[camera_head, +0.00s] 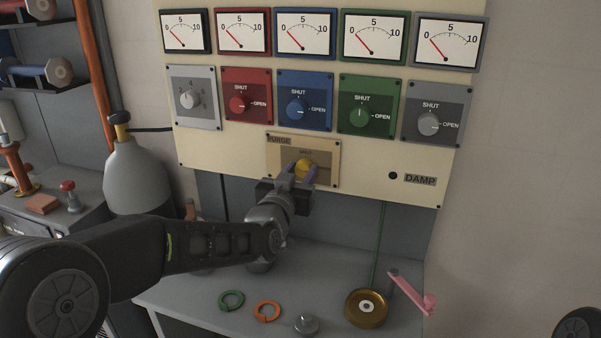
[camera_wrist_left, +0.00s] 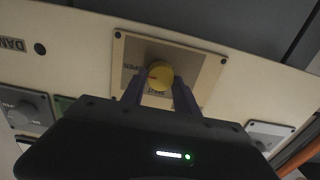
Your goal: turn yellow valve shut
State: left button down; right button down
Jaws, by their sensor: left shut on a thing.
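The yellow valve (camera_head: 305,168) is a round knob on a tan plate labelled PURGE (camera_head: 325,152), low on the cream panel. In the left wrist view the yellow valve (camera_wrist_left: 160,76) sits between my fingers, with a small dark mark on its left side and lettering on the plate around it. My left gripper (camera_head: 303,172) is shut on the yellow valve, one finger on each side. In the left wrist view the left gripper (camera_wrist_left: 160,90) points straight at the knob. The fingers hide part of the plate. My right gripper is not in view.
Above are a green knob (camera_head: 359,117), blue knob (camera_head: 297,112), red knob (camera_head: 239,104) and grey knobs, with gauges over them. The bench below holds a green ring (camera_head: 231,301), orange ring (camera_head: 267,311), brass wheel (camera_head: 351,309) and pink handle (camera_head: 413,292). A grey cylinder (camera_head: 146,183) stands left.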

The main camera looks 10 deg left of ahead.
pick_arm(q)
jog(key=shift+f+n+b, duration=0.2)
jog(key=shift+n+b, duration=0.4)
jog(key=shift+b, duration=0.45)
jog(key=n+b, duration=0.6)
jog(key=b, duration=0.1)
jog(key=shift+a+f+b, duration=0.1)
jog(key=shift+a+b, duration=0.05)
jog(key=shift+b, duration=0.25)
jog(key=n+b, duration=0.4)
jog(key=n, duration=0.1)
jog(key=shift+n, duration=0.4)
jog(key=n+b, duration=0.1)
jog(key=n, duration=0.1)
jog(key=shift+n, duration=0.3)
jog(key=shift+n+b, duration=0.65)
jog(key=shift+n, duration=0.55)
jog(key=c, duration=0.9)
grip_release()
